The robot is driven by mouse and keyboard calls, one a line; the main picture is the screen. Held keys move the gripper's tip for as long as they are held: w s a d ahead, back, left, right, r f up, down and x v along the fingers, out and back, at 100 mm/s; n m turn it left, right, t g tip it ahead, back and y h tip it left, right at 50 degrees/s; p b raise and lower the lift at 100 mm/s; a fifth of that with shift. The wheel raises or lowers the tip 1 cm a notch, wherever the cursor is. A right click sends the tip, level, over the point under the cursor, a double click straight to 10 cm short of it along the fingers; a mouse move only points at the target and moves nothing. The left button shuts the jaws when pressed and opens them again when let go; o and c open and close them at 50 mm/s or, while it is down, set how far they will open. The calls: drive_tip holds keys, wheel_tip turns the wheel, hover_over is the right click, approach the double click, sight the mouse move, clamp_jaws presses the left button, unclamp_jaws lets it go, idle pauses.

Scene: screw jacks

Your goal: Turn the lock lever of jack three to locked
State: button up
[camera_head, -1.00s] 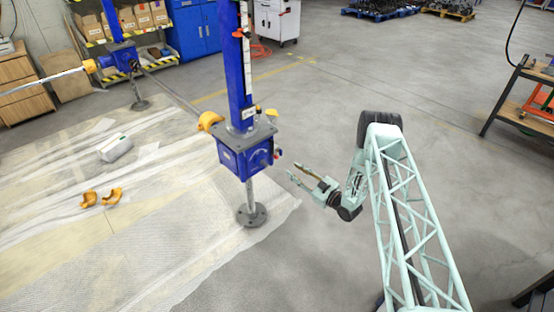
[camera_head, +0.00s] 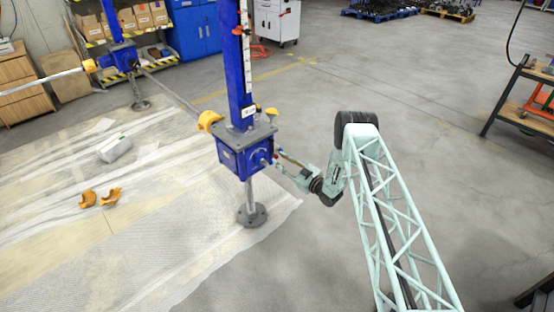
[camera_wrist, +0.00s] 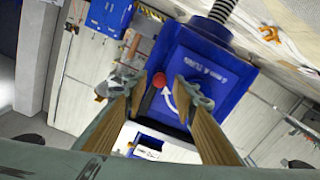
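The near jack has a blue gearbox (camera_head: 232,158) under a grey top plate, with a tall blue column above and a steel screw below. Its small label is too small to read. My gripper (camera_head: 281,160) is at the right face of this gearbox. In the wrist view my gripper (camera_wrist: 160,86) is open, with its two fingers apart in front of the blue face. A red ball knob (camera_wrist: 159,80), apparently the lever's end, shows between the fingertips, nearer the left one. Contact cannot be told. A white curved arrow is beside the knob; the lever's arm is mostly hidden.
Another blue jack (camera_head: 122,58) stands at the back left, joined by a shaft. Orange half-shells (camera_head: 88,198) and a grey-white box (camera_head: 114,148) lie on the sheeted floor. A workbench (camera_head: 520,100) stands at the right. The floor between is clear.

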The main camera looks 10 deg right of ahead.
drive_tip(key=shift+x, duration=1.35)
drive_tip(key=shift+c, duration=0.9)
clamp_jaws()
